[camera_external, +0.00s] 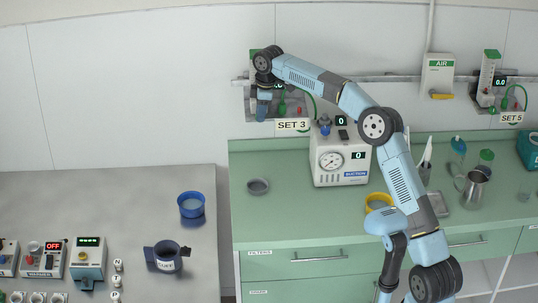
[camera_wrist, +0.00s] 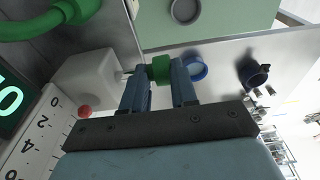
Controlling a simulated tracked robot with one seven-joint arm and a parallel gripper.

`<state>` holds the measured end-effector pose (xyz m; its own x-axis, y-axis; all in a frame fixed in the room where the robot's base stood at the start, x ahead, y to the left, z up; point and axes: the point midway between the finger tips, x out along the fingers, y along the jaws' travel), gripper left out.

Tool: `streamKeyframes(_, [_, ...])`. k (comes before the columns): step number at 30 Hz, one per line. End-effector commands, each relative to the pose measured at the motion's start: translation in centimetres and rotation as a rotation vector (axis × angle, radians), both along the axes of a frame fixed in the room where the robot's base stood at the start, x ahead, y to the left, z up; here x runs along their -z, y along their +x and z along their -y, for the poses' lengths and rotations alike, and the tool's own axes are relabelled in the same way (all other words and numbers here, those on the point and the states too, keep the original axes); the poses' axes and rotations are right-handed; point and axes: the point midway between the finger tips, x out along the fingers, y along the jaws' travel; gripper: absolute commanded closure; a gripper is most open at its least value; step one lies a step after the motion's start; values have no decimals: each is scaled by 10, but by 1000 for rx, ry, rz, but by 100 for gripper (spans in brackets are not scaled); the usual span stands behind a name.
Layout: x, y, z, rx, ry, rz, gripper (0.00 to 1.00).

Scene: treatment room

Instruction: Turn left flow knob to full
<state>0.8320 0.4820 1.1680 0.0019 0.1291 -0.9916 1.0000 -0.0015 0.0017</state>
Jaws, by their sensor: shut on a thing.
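The left flow knob (camera_wrist: 159,69) is a small green cylinder on a thin stem, beside a pale flowmeter block (camera_wrist: 88,82) in the wrist view. My gripper (camera_wrist: 160,74) is shut on this knob, one blue finger on each side of its tip area. In the external view my gripper (camera_external: 263,106) hangs at the left wall flowmeter, above the SET 3 label (camera_external: 292,125), and hides the knob. The flowmeter scale (camera_wrist: 40,135) and a red ball (camera_wrist: 84,112) near its zero mark show in the wrist view. A green digital display (camera_wrist: 12,98) beside it reads 0.
A green hose (camera_wrist: 50,22) runs near the flowmeter. Below it stands a green counter with a SUCTION unit (camera_external: 341,158) and a grey dish (camera_external: 258,186). Another flowmeter (camera_external: 487,78), labelled SET 5, is at the far right.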

Motion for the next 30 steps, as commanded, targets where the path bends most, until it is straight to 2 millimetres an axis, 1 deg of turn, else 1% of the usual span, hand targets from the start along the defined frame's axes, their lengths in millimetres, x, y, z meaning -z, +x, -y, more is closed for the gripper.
streamKeyframes(1, [4,-4,-2,-5,-18,-10,100])
streamKeyframes(13, [4,-4,-2,-6,-33,-13,100])
streamKeyframes(14, [4,-4,-2,-6,-33,-13,71])
streamKeyframes(19, [3,-3,-2,-5,-31,-9,54])
streamKeyframes(20, [2,-3,-2,-4,-30,-10,53])
streamKeyframes(26, [1,-2,-1,-3,-28,-6,53])
streamKeyframes(30, [-6,-2,-1,-1,-27,-4,53])
